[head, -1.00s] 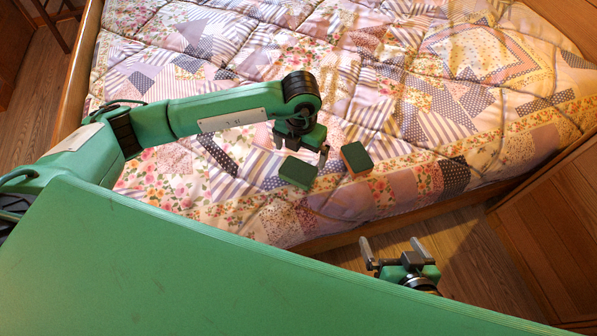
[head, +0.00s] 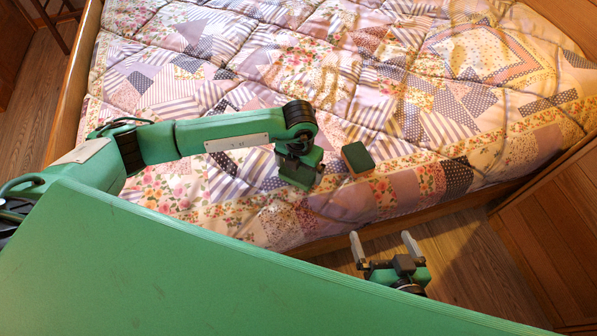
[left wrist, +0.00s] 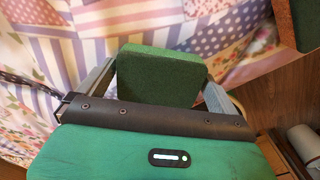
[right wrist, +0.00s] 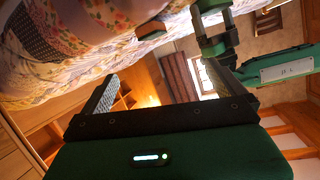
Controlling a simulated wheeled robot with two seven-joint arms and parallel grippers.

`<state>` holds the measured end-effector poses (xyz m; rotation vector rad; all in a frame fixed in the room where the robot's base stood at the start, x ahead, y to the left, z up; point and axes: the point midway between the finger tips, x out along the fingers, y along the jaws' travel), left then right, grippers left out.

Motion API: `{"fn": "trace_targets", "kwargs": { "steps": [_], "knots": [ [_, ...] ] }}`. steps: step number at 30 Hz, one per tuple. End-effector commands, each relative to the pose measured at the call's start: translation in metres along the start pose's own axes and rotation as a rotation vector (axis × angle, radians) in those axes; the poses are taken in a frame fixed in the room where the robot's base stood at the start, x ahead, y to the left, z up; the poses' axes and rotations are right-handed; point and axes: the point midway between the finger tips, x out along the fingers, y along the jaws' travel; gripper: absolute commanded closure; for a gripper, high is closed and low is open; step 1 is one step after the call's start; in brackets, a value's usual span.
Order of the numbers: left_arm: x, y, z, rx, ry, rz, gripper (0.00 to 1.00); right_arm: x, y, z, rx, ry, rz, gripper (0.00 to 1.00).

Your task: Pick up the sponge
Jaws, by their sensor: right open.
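A sponge (head: 295,174) with a dark green face lies on the quilt near the bed's front edge. My left gripper (head: 298,166) is down at it and partly covers it in the head view. In the left wrist view the green sponge (left wrist: 158,75) sits between the two fingers (left wrist: 160,82), one on each side. Whether they press on it cannot be told. A second sponge (head: 357,157), green-topped with an orange-brown side, lies just to the right, apart from the gripper. It also shows in the left wrist view (left wrist: 305,22). My right gripper (head: 383,245) is open and empty.
The patchwork quilt (head: 400,60) is padded and slightly uneven. The right gripper is over the wooden floor (head: 455,255), off the bed's front edge. A wooden cabinet (head: 555,215) stands at the right. The quilt behind the sponges is clear.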

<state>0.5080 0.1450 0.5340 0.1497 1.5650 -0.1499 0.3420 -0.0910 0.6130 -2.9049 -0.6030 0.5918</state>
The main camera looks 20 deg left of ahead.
Motion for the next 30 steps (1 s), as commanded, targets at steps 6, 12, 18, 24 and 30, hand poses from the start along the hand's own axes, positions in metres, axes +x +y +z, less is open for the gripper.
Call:
{"fn": "trace_targets", "kwargs": {
  "steps": [6, 12, 18, 24, 30],
  "knots": [
    [0.0, 0.0, 0.0, 0.0, 0.0, 0.0, 0.35, 0.0, 0.0, 0.0, 0.0, 0.0, 0.0, 0.0],
    [0.0, 0.0, 0.0, 0.0, 0.0, 0.0, 0.36, 0.0, 0.0, 0.0, 0.0, 0.0, 0.0, 0.0],
    [-0.006, 0.0, 0.0, 0.0, 0.0, 0.0, 0.36, -0.001, 0.0, 0.0, -0.001, -0.008, 0.001, 0.0],
    [-0.032, 0.0, 0.001, 0.001, -0.002, 0.0, 0.36, -0.003, 0.009, 0.001, -0.01, -0.071, 0.022, 0.0],
    [-0.085, 0.0, 0.001, 0.002, -0.004, -0.001, 0.36, -0.01, 0.021, 0.002, -0.021, -0.176, 0.054, 0.0]
  ]
}}
